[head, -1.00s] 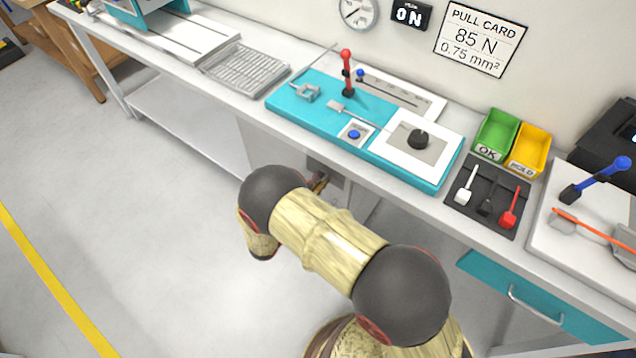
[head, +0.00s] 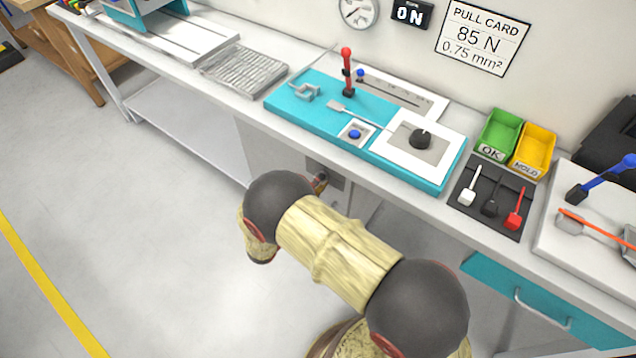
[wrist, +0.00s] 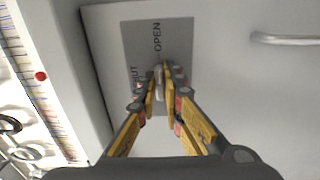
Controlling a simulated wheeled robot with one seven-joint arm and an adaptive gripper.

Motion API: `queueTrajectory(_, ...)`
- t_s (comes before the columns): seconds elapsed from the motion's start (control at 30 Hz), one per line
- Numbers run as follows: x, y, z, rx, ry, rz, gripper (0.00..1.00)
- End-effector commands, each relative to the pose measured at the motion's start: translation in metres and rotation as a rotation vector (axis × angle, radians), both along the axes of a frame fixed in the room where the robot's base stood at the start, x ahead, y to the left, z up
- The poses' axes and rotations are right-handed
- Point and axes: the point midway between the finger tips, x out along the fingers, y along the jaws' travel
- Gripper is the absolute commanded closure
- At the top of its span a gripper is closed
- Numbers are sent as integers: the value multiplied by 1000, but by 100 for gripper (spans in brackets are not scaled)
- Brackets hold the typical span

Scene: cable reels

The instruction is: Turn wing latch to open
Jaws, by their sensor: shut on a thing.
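In the wrist view, the wing latch (wrist: 159,84) is a small light piece on a grey plate (wrist: 176,42) marked "OPEN" and, partly covered, "SHUT". My gripper (wrist: 161,88) is shut on the latch, with a yellow finger on each side of it. The latch's long side points roughly toward the "OPEN" label. In the head view, the grey plate (head: 338,181) shows on the cabinet front under the bench. My arm hides most of my gripper and the latch there.
A metal handle (wrist: 285,40) is to the right of the plate in the wrist view. The bench above holds a teal fixture (head: 300,110), a green bin (head: 500,128) and a yellow bin (head: 537,145). Open floor lies to the left.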

Motion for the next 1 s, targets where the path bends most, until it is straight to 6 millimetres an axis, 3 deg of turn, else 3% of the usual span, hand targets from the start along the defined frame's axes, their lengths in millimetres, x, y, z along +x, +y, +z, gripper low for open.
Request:
queueTrajectory(0.17, 0, -1, -1, 0, 1, -2, 100)
queueTrajectory(0.2, 0, -1, -1, 0, 1, -2, 91)
queueTrajectory(0.5, 0, -1, -1, -1, 2, -2, 74)
queueTrajectory(0.83, -1, 0, 0, -2, 1, -1, 73)
queueTrajectory(1.0, -12, 10, 0, -2, 1, 2, 73)
